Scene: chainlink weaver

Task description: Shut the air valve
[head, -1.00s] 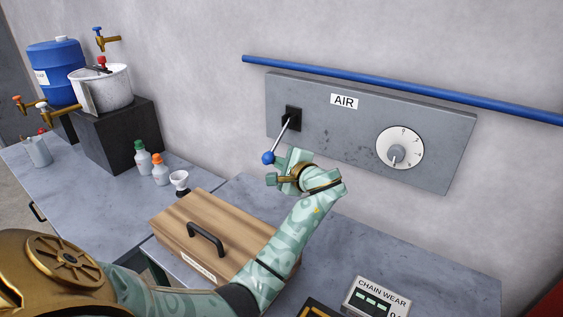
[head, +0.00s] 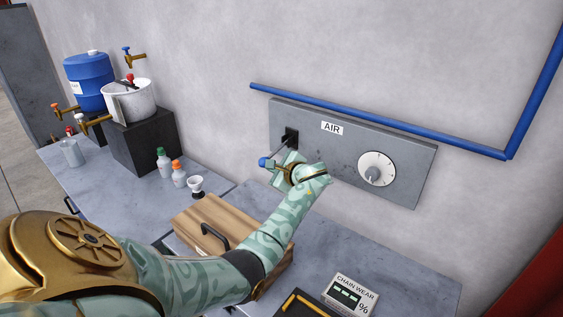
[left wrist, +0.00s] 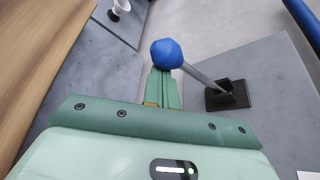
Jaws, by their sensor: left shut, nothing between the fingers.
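The air valve is a lever with a blue ball knob (head: 264,162) on a thin metal rod, set in a black mount (head: 291,138) on the grey AIR panel (head: 350,150). The lever slants down and to the left from the mount. My left gripper (head: 277,166) is shut and empty, right at the knob and partly over the rod. In the left wrist view the knob (left wrist: 166,53) sits just beyond the closed fingertips (left wrist: 161,76), with the rod running right to its mount (left wrist: 228,95). I cannot tell whether they touch. My right gripper is out of view.
A white dial (head: 376,168) is on the panel's right. A blue pipe (head: 380,121) runs above it. A wooden box (head: 205,233) with a black handle stands below my arm. Small bottles (head: 163,160), a white cup (head: 195,185) and a CHAIN WEAR display (head: 350,294) are on the benches.

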